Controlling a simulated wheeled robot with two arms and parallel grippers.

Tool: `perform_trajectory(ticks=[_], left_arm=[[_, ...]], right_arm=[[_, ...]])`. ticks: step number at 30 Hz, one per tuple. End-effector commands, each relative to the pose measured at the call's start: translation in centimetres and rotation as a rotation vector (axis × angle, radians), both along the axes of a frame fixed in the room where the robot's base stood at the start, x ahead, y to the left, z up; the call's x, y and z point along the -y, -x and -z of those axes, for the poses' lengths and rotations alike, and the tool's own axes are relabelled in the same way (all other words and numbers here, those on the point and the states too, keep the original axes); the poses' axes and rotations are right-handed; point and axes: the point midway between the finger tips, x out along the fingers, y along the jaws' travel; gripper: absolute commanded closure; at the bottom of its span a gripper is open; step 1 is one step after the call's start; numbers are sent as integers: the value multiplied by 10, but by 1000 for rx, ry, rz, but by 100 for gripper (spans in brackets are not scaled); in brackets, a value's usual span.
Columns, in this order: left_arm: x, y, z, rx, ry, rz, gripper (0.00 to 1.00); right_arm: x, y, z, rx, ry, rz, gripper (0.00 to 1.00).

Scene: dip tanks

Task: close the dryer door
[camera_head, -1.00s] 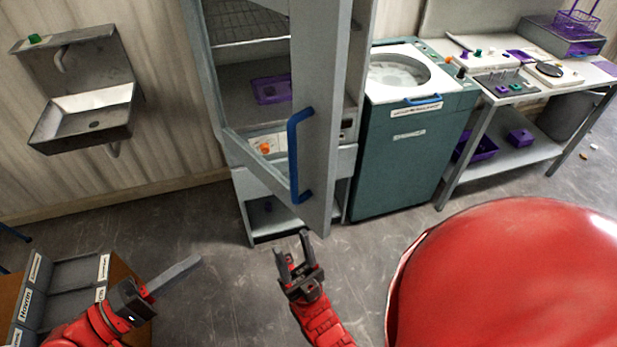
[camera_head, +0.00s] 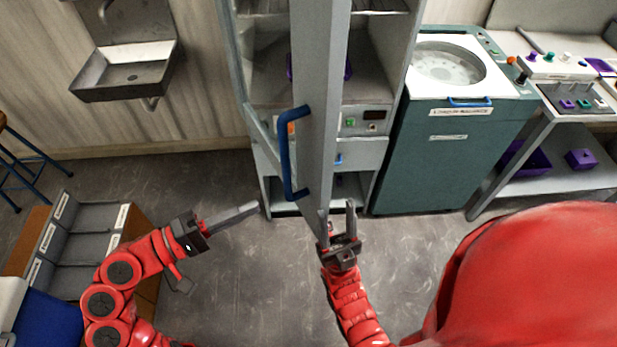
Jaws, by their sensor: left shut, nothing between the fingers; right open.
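The dryer (camera_head: 375,60) is a tall grey cabinet at the back centre. Its door (camera_head: 322,110) stands open, swung out toward me and seen nearly edge-on. A blue bar handle (camera_head: 284,155) is on the left face of the door. My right gripper (camera_head: 337,215) is open at the door's lower end, with one finger on either side of its lower corner in the picture; I cannot tell whether it touches. My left gripper (camera_head: 250,211) is shut and empty, to the left of the door and below the handle.
A teal machine with a round opening (camera_head: 455,150) stands right of the dryer, beside a bench (camera_head: 570,180). A sink (camera_head: 125,75) hangs on the left wall. A grey sorter box (camera_head: 85,250) and a blue stool (camera_head: 20,165) are at left. Floor between is clear.

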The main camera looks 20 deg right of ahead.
Motion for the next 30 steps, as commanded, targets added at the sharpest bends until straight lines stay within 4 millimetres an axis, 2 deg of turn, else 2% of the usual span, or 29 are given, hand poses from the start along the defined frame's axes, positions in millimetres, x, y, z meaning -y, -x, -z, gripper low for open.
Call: perform_trajectory(ticks=[9, 15, 22, 30], left_arm=[[62, -7, -3, -2, -4, 10, 100], [95, -13, -4, -2, -3, 7, 100], [116, -17, -2, 1, -2, 3, 100], [119, -19, -1, 2, 0, -2, 100]], right_arm=[[0, 0, -25, 0, 0, 0, 50], [0, 0, -39, 0, 0, 0, 50], [0, 0, -48, 0, 0, 0, 50], [0, 0, -48, 0, 0, 0, 50]])
